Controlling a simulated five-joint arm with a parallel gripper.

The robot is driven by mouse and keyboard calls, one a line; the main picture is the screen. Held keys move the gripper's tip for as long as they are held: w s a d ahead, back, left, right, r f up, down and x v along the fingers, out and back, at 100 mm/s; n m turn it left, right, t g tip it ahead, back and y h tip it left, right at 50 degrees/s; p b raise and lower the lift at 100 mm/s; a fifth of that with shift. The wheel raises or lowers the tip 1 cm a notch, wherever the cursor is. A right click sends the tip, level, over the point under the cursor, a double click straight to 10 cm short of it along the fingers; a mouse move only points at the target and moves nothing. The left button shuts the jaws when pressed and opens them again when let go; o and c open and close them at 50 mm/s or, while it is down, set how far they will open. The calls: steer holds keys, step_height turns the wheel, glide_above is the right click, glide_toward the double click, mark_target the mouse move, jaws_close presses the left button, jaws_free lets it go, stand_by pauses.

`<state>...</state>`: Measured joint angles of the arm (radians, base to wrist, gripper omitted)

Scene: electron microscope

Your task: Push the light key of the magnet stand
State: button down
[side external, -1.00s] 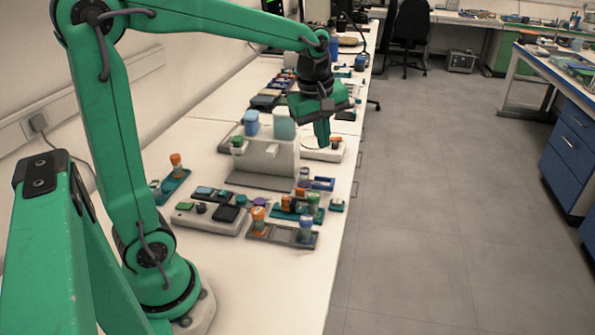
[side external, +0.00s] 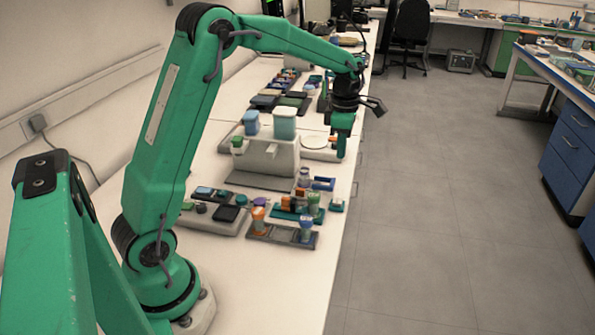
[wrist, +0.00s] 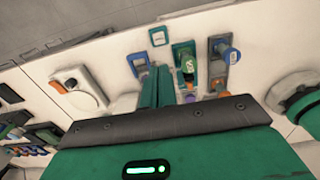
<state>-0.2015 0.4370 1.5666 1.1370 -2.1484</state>
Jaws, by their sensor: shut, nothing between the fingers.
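My gripper (side external: 340,152) is shut and empty, pointing down near the front edge of the bench. Its closed green fingers also show in the wrist view (wrist: 156,88). Just beyond it is a low pale base (side external: 308,153) with a white disc (side external: 314,141) and a small orange key (side external: 333,141), partly hidden by the fingers. The wrist view shows this base (wrist: 57,74) left of the fingers, with an orange key (wrist: 70,82). I cannot tell for certain whether this is the magnet stand. A pale upright block (side external: 268,160) stands left of my gripper.
A pale panel with several keys (side external: 207,224), a teal plate (side external: 297,216) with small tubes and a grey plate (side external: 282,236) lie nearer the camera. Dark boxes (side external: 280,101) lie farther back. The bench's edge drops to the floor (side external: 440,220) on the right.

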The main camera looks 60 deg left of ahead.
mark_target(337, 201)
steer(key=shift+f, duration=0.2)
stand_by(0.3)
step_height(337, 201, down, 14)
steer(key=shift+r, duration=0.1)
stand_by(0.7)
steer(key=shift+f, duration=1.15)
steer(key=shift+s+r, duration=0.1)
step_height(337, 201, up, 15)
steer(key=shift+w, duration=0.35)
